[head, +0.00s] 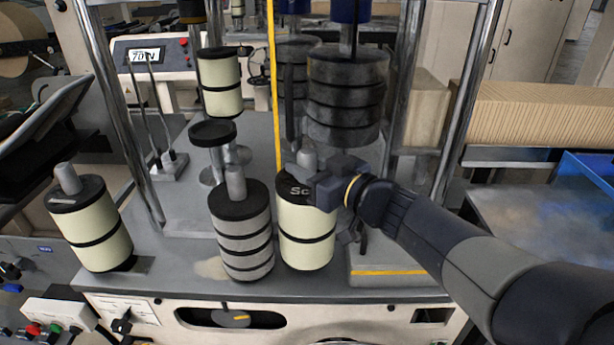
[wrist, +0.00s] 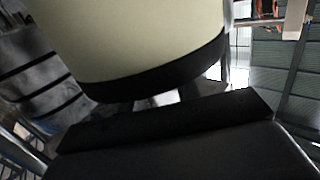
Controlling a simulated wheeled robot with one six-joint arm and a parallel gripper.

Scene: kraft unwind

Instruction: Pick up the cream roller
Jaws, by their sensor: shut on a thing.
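A cream roller (head: 307,240) with black bands and a dark top stands upright at the front middle of the grey machine deck. My gripper (head: 330,187) is at its upper right side, shut on it. The fingertips are partly hidden by the gripper body and the roller. In the wrist view the cream roller (wrist: 150,35) fills the top, its black end band close above a dark gripper pad (wrist: 165,130). Another cream roller (head: 92,232) stands at the left, and one more (head: 220,85) is higher up at the back.
A grey banded roller (head: 242,240) stands close beside the held roller on its left. A dark ribbed stack (head: 345,98) hangs above and behind it. Chrome posts (head: 462,100) and a yellow strip (head: 274,90) rise around the deck. A blue-edged bin (head: 590,180) is at the right.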

